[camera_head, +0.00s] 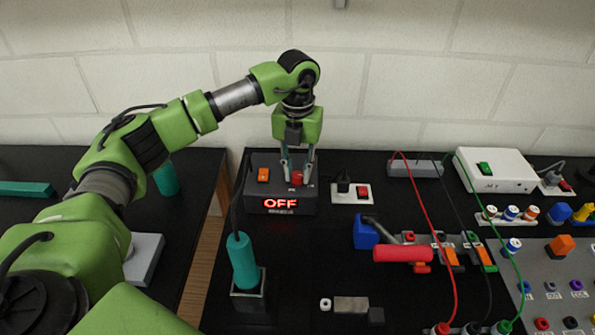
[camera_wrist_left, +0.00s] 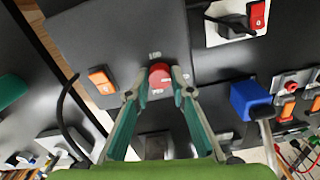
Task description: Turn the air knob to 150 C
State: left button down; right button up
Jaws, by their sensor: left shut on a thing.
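The dark station box (camera_head: 258,190) stands at the back of the black bench, and its red display reads OFF (camera_head: 281,203). A round red knob (camera_head: 297,177) sits on its top, with small white labels around it in the left wrist view (camera_wrist_left: 160,74). The label text is too small to read surely. My left gripper (camera_head: 297,172) reaches down from above and is shut on the red knob, with a finger on each side. An orange switch (camera_head: 263,175) is to the left of the knob. My right gripper is in neither view.
A teal-handled tool (camera_head: 242,260) stands in a holder in front of the box, its cable running up beside it. A white plate with a red switch (camera_head: 352,194) lies to the right. A blue holder (camera_head: 366,232) and red-handled tool (camera_head: 402,254) lie further forward.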

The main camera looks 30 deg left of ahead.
aim_at(298, 174)
pick_arm(q)
jog(key=shift+w+r, duration=0.15)
jog(key=c, duration=1.9)
grip_release()
jog(key=shift+o, duration=0.6)
notch_tip(298, 174, up, 12)
